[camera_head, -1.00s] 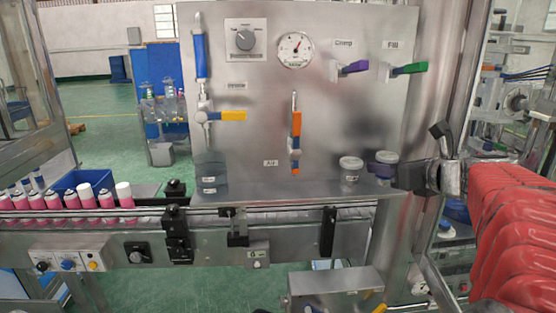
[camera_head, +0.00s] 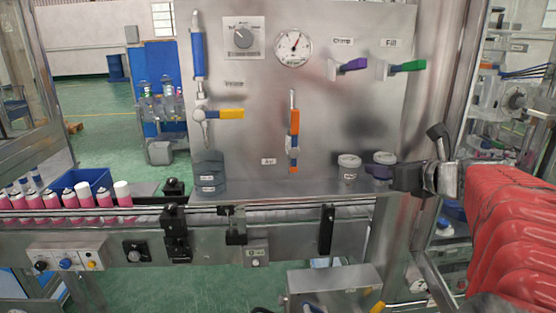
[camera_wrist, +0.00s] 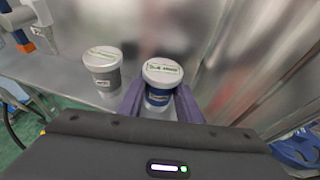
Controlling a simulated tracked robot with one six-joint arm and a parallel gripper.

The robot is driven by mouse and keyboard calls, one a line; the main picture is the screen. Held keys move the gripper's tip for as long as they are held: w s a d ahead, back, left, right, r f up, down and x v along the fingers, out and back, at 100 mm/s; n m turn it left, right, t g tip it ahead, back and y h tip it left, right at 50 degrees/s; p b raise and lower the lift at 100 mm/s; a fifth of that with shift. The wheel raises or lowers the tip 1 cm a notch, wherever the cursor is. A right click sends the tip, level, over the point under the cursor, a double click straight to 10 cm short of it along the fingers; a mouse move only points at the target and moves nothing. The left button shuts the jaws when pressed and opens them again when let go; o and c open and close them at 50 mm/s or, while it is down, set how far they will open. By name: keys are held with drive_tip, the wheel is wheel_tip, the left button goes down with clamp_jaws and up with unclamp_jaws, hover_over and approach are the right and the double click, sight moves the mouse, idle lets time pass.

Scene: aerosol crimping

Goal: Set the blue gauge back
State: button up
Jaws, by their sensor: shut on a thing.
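The blue gauge is a small round pot with a pale labelled lid, and in the wrist view the blue gauge (camera_wrist: 162,72) stands upright between the purple fingers of my gripper (camera_wrist: 160,103). The fingers are shut on its body from both sides. In the head view the lid of the blue gauge (camera_head: 386,157) shows at the right end of the steel shelf (camera_head: 290,188), with my gripper (camera_head: 380,171) around it. I cannot tell whether its base touches the shelf. The fingers hide part of its lower body.
A similar grey pot (camera_wrist: 103,70) stands close left of the blue gauge. The steel panel behind carries a dial (camera_head: 293,48), a purple valve handle (camera_head: 354,65) and a green one (camera_head: 408,66). Pink cans (camera_head: 68,200) line the conveyor at left. The shelf's middle is clear.

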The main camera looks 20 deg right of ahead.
drive_tip(key=shift+f, duration=0.15)
drive_tip(key=o, duration=1.3)
drive_tip(key=shift+o, duration=0.2)
wheel_tip(320, 180, up, 10)
drive_tip(key=shift+f, duration=0.1)
idle(0.5)
